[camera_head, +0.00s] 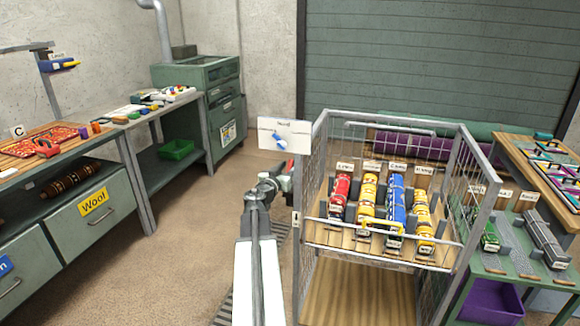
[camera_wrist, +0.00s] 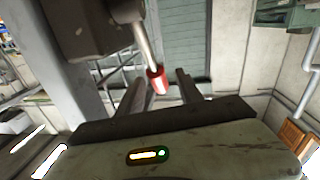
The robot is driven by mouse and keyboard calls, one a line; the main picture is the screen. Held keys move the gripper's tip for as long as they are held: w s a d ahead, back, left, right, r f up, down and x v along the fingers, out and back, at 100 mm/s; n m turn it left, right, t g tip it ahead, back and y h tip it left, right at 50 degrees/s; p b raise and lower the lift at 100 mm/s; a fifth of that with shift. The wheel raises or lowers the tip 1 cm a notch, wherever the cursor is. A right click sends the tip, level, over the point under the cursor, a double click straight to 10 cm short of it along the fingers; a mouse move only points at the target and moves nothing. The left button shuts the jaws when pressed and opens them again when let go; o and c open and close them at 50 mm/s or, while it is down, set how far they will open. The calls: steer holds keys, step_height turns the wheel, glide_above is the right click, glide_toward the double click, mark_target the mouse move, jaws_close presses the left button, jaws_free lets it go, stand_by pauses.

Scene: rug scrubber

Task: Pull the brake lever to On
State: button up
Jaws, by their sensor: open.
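The brake lever shows in the wrist view as a metal rod with a red grip (camera_wrist: 156,80). It comes down from a dark block (camera_wrist: 88,28) at the upper left. My gripper (camera_wrist: 161,88) is open, and the red end appears between its two fingers with gaps on both sides. I cannot tell how deep between them it lies. In the head view my gripper (camera_head: 281,175) is at the left side of the wire cart (camera_head: 463,240), close to a small red tip (camera_head: 290,165). The lever's rod and mount are mostly hidden there.
A white sign with a blue drawing (camera_head: 284,133) stands above my gripper. The cart holds several coloured rolls on a wooden shelf. The floor left of my arm is clear.

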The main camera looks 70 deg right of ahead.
steer(key=shift+c, duration=0.3)
jaws_close()
stand_by(1.0)
